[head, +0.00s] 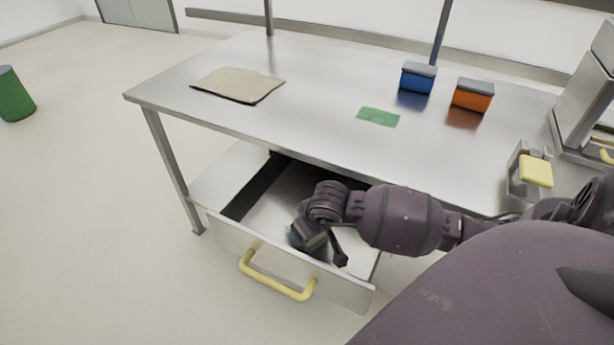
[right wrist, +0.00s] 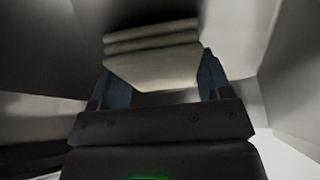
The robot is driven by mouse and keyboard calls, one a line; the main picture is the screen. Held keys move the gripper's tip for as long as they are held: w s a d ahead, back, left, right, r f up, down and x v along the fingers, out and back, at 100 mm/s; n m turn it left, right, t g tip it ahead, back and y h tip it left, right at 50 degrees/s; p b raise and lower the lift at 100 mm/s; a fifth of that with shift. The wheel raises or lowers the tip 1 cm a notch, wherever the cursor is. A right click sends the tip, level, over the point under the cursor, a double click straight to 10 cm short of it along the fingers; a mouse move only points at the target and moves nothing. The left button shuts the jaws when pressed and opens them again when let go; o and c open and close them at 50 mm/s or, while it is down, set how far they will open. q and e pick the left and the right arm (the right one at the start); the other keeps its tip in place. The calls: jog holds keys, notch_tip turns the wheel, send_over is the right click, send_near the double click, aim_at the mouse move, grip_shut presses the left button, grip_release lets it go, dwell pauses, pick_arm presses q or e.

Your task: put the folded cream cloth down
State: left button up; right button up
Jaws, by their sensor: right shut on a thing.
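The folded cream cloth (right wrist: 152,60) is in the right wrist view, with its stacked folds between the blue fingers of my right gripper (right wrist: 155,82). The gripper is shut on it. In the head view my right gripper (head: 310,240) is inside the open drawer (head: 264,206) under the table, fingers down. Only a small part of the cloth (head: 316,244) shows there, between the fingers. I cannot tell whether the cloth touches the drawer floor. My left gripper is not in view.
The drawer's front has a yellow handle (head: 275,281). On the metal table (head: 300,100) lie a beige mat (head: 238,84) and a green sheet (head: 378,117). A blue box (head: 417,80) and an orange box (head: 472,97) stand further right. A green bin (head: 14,98) stands far left.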

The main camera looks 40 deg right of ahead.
jog(key=shift+f, duration=0.2)
jog(key=shift+f, duration=0.15)
jog(key=o, duration=0.8)
jog(key=shift+r, duration=0.55)
jog(key=p+v, duration=0.2)
jog(key=v, duration=0.8)
jog(key=shift+s, duration=0.15)
jog(key=shift+s+r+p, duration=0.3)
jog(key=shift+r, duration=0.25)
